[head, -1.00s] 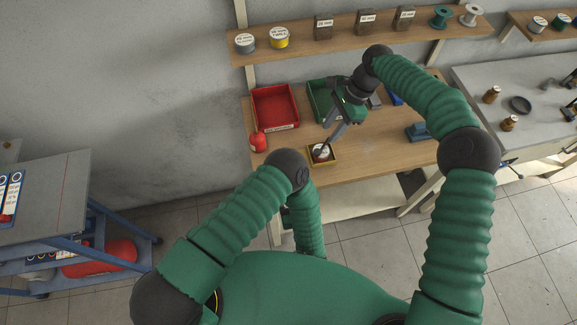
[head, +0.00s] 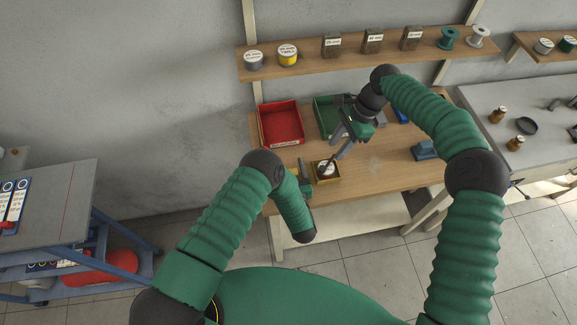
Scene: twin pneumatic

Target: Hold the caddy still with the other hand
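A red bin (head: 281,123) and a green bin (head: 326,111) stand at the back of the workbench (head: 385,178). A blue block-like tool (head: 424,151) lies to the right. A shelf (head: 375,50) with spools and blocks hangs above.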

